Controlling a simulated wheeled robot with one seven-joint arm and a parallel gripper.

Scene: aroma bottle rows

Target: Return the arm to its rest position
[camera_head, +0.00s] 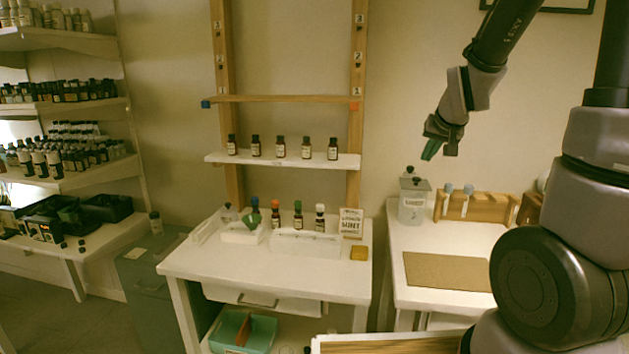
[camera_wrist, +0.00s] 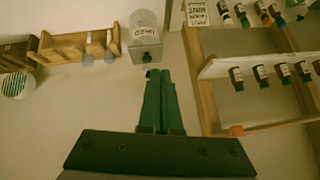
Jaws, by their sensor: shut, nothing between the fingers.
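My gripper (camera_head: 430,150) is raised at the right in the head view, above the right-hand table and in front of the wall. Its green fingers point down and to the left. In the wrist view the two green fingers (camera_wrist: 161,92) lie side by side, shut with nothing between them. My arm comes down from the top right in the head view, bent, and is clear of the furniture.
Below my gripper a labelled clear container (camera_head: 412,206) stands on the right table (camera_head: 465,237), beside a wooden rack (camera_head: 480,207) and a brown mat (camera_head: 447,271). A middle shelf (camera_head: 215,157) holds several dark bottles above a white table (camera_head: 200,263) with more bottles. Crowded shelves (camera_head: 90,108) stand at the left.

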